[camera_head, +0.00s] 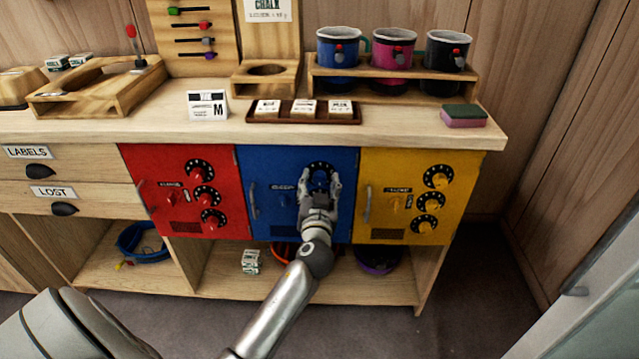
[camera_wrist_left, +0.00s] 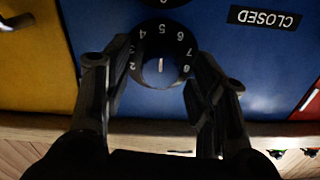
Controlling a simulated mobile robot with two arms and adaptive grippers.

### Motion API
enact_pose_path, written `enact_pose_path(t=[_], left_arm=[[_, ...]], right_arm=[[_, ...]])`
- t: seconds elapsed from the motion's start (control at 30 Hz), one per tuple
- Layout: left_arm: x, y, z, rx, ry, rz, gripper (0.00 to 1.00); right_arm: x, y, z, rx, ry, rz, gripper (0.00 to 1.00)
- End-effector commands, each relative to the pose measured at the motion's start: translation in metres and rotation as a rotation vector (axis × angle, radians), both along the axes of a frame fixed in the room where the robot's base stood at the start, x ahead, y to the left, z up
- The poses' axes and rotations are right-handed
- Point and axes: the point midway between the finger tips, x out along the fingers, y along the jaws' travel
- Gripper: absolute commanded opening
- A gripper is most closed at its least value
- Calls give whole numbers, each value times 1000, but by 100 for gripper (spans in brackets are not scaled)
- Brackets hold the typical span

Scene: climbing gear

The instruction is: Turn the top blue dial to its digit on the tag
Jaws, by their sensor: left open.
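The blue door (camera_head: 268,165) is shut in the middle of the cabinet front. Its top dial (camera_head: 320,166) is black with white digits and partly hidden by my left gripper (camera_head: 319,182). In the left wrist view the top dial (camera_wrist_left: 161,45) lies between the two fingers of my left gripper (camera_wrist_left: 162,62), which are open, one on each side. I cannot tell whether they touch it. A short white mark shows on the knob; digits 2 to 8 are legible and the lower rim is dark. Small white tags (camera_head: 304,106) lie in a brown tray; their writing is too small to read.
A second black dial (camera_wrist_left: 161,3) is cut off at the wrist view's edge, close by. A CLOSED label (camera_wrist_left: 264,17) is beside the dial. The red door (camera_head: 150,165) and yellow door (camera_head: 385,165) flank the blue one. The wooden counter edge (camera_head: 330,140) overhangs just above.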

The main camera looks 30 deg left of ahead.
Motion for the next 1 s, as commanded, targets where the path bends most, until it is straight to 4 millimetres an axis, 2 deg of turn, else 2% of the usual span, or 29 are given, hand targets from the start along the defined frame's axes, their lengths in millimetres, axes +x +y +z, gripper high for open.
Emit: enact_pose_path(t=[0.27, 0.63, 1.0], left_arm=[[1, 1, -1, 0, 1, 0, 52], [1, 0, -1, 0, 1, -1, 6], [1, 0, -1, 62, 39, 0, 6]], right_arm=[[-1, 0, -1, 0, 1, 0, 40], [-1, 0, -1, 0, 1, 0, 40], [1, 0, 0, 0, -1, 0, 40]])
